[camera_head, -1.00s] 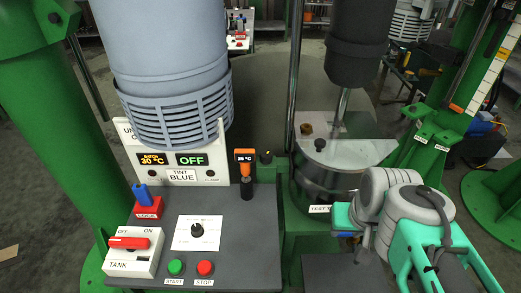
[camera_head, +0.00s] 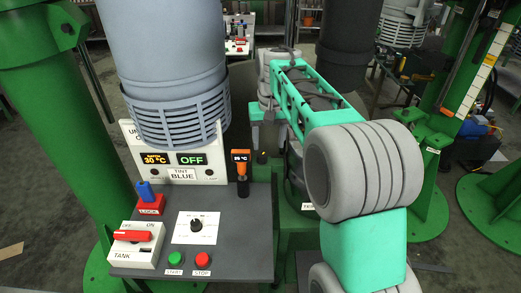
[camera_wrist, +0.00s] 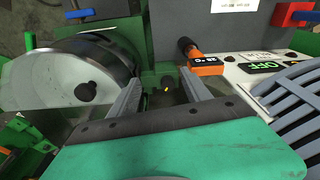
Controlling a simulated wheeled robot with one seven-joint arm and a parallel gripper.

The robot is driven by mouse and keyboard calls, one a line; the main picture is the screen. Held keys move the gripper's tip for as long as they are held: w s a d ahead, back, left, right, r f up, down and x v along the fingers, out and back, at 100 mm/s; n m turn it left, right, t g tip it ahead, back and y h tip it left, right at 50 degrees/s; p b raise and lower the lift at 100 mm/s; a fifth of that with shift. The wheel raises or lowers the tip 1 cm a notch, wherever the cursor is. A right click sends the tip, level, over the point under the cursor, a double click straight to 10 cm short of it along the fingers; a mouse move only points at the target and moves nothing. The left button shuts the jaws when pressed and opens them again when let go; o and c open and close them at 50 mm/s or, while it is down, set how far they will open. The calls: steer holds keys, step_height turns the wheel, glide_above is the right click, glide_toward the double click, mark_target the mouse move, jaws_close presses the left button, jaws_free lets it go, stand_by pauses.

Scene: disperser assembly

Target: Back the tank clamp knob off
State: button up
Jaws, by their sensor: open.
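The clamp knob (camera_head: 262,157) is a small dark knob with a yellow mark, on the green bracket right of the orange temperature display. In the wrist view the knob (camera_wrist: 168,84) shows ahead of and between the two grey fingers of my gripper (camera_wrist: 160,78). The gripper is open, and I cannot tell how far the fingertips are from the knob. The metal tank (camera_wrist: 62,75) lies to the left in the wrist view. In the head view my arm covers most of the tank, and the fingers are hard to make out.
The orange temperature display (camera_head: 241,156) stands close to the knob, and also shows beside a finger in the wrist view (camera_wrist: 206,66). The control panel (camera_head: 250,225) carries a red tank switch (camera_head: 132,235), a blue-handled lock (camera_head: 148,198) and start and stop buttons. The grey slotted housing (camera_head: 180,110) hangs above.

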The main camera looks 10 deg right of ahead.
steer(key=g+p, duration=0.1)
glide_above(262, 155)
step_height(262, 155, down, 5)
steer(key=shift+s+f, duration=0.15)
steer(key=shift+f, duration=0.4)
step_height(262, 155, down, 7)
steer(key=shift+f+p, duration=0.15)
steer(key=shift+p, duration=0.65)
steer(key=shift+c, duration=0.2)
jaws_close()
